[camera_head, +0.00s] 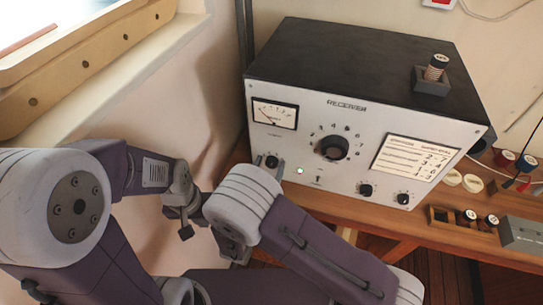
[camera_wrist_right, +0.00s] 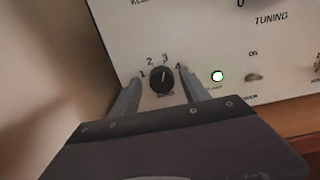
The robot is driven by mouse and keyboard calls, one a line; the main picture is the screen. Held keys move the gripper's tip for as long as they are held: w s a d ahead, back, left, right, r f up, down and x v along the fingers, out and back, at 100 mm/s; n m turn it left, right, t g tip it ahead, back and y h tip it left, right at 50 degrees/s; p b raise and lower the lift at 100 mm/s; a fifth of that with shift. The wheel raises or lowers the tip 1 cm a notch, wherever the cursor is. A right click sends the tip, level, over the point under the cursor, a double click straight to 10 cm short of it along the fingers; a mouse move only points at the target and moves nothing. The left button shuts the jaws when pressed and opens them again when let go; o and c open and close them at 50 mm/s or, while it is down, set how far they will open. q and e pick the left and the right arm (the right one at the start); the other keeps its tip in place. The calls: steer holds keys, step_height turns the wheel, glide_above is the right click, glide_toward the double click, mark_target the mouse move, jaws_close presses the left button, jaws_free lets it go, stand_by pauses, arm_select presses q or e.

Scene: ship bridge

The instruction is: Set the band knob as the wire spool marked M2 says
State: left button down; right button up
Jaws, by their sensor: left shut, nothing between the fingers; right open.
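The receiver (camera_head: 315,115) is a grey-fronted box with a black top. Its band knob (camera_head: 272,162) is small and black at the lower left of the front. In the right wrist view the band knob (camera_wrist_right: 162,80) has marks 1 to 4 around it, and its white line points up, near 3. My right gripper (camera_wrist_right: 160,76) is open, with one finger on each side of the knob; contact is unclear. My left gripper (camera_head: 186,229) is shut and empty, left of the receiver. A wire spool (camera_head: 437,66) stands in a dark holder on the receiver; its marking is too small to read.
A large tuning knob (camera_head: 333,148), small knobs and a paper table (camera_head: 416,157) are on the receiver's front. My arms cover the lower left.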

steer(key=shift+s+r, duration=0.25)
steer(key=shift+s, duration=0.2)
steer(key=shift+s+r, duration=0.1)
steer(key=shift+s, duration=0.15)
steer(key=c, duration=0.4)
arm_select(q)
steer(key=shift+s+r, duration=0.2)
steer(key=shift+s, duration=0.45)
arm_select(e)
jaws_close()
arm_select(q)
steer(key=shift+r, duration=0.15)
arm_select(e)
steer(key=n+p, duration=0.2)
steer(key=n, duration=0.1)
steer(key=shift+w, duration=0.1)
steer(key=n+p, duration=0.1)
steer(key=n, duration=0.2)
steer(key=shift+a+n+p, duration=0.1)
steer(key=shift+n+p, duration=0.2)
arm_select(q)
steer(key=shift+a+r+p, duration=0.1)
steer(key=shift+r+p, duration=0.3)
steer(key=shift+r, duration=1.65)
arm_select(e)
steer(key=shift+n, duration=1)
steer(key=shift+f, duration=0.2)
